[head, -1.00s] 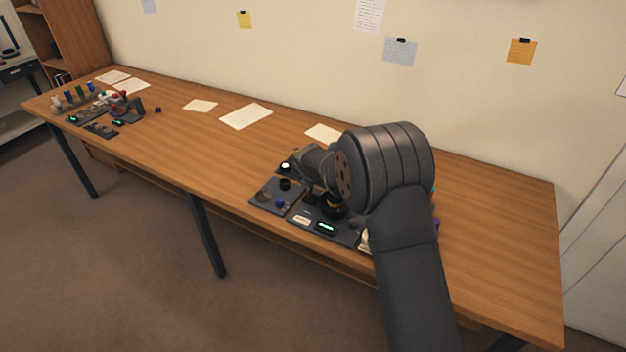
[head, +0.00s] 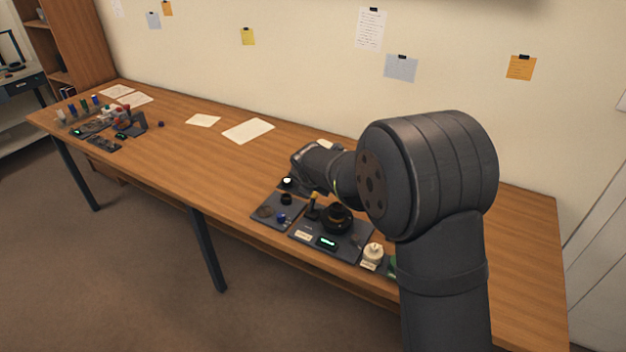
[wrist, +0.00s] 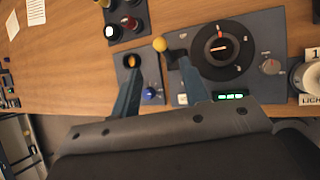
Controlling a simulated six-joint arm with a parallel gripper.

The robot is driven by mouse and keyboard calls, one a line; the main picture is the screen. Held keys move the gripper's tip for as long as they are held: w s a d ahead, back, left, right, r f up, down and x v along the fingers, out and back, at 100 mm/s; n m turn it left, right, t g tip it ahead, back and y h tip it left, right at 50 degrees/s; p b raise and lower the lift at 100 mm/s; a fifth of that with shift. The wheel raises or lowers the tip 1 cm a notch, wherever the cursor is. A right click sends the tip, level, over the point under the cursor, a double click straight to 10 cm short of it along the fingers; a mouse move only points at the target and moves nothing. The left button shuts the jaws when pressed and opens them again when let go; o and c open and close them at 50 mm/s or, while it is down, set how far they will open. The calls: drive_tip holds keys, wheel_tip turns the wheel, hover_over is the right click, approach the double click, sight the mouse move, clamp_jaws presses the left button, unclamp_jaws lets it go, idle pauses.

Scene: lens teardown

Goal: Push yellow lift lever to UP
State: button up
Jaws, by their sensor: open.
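The yellow lift lever (wrist: 159,44) shows in the wrist view as a round yellow knob at the left edge of the dark dial panel. In the head view the lever (head: 315,197) stands beside the black round dial, its yellow top showing. My gripper (wrist: 157,66) is open and empty, with its two fingers spread apart in the wrist view. The knob appears between the fingertips and slightly beyond them, nearer the right finger. I cannot tell whether that finger touches the lever. In the head view my wrist hides the fingertips.
The dial panel (wrist: 268,88) holds a large black dial (wrist: 221,49) and a green lit display (wrist: 231,97). A smaller panel (wrist: 151,70) with a blue knob (wrist: 149,93) lies left of it. A white lidded item (head: 374,253) stands right of the panel. The table's middle is mostly clear.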

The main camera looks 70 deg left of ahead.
sight(314, 194)
drive_tip(key=v, duration=0.6)
drive_tip(key=shift+r, duration=0.1)
idle(0.5)
drive_tip(key=x, duration=1.7)
drive_tip(key=v, duration=1.7)
drive_tip(key=x, duration=1.7)
drive_tip(key=shift+s+a+f, duration=0.1)
drive_tip(key=shift+f, duration=0.1)
drive_tip(key=shift+s+d+r+y, duration=0.15)
drive_tip(key=shift+d+y, duration=0.05)
drive_tip(key=shift+y, duration=0.1)
